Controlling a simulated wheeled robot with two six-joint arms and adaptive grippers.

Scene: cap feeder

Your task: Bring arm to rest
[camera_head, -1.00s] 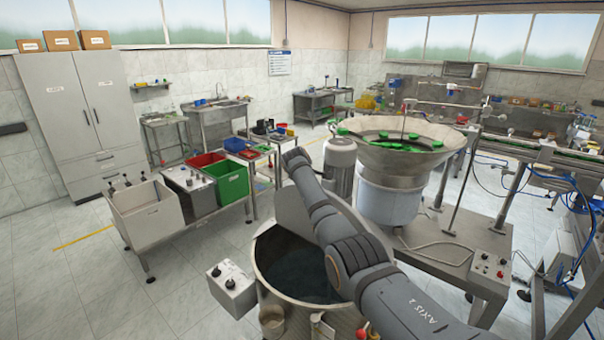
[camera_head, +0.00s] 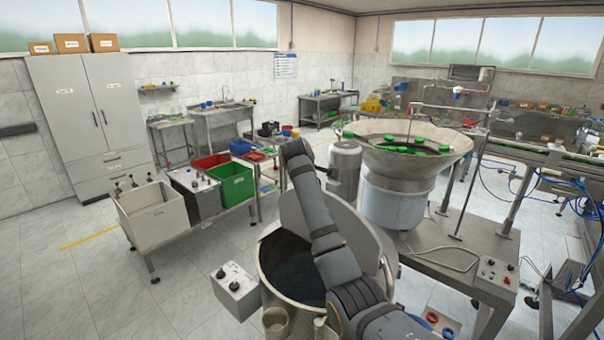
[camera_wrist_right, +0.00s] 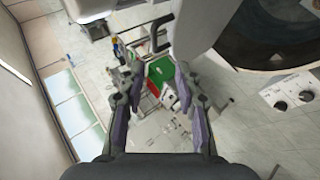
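My right arm (camera_head: 335,255) comes in from the bottom and reaches up across the big metal drum (camera_head: 280,285). Behind the fingers, at a distance, are the floor and the green bin (camera_wrist_right: 158,74). My left gripper is in neither view.
The bowl feeder (camera_head: 450,165) with green caps stands right of the arm. A control box (camera_head: 233,288) sits left of the drum. A bench with a white bin (camera_head: 153,222) and a green bin (camera_head: 236,181) stands further left. The floor at left is clear.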

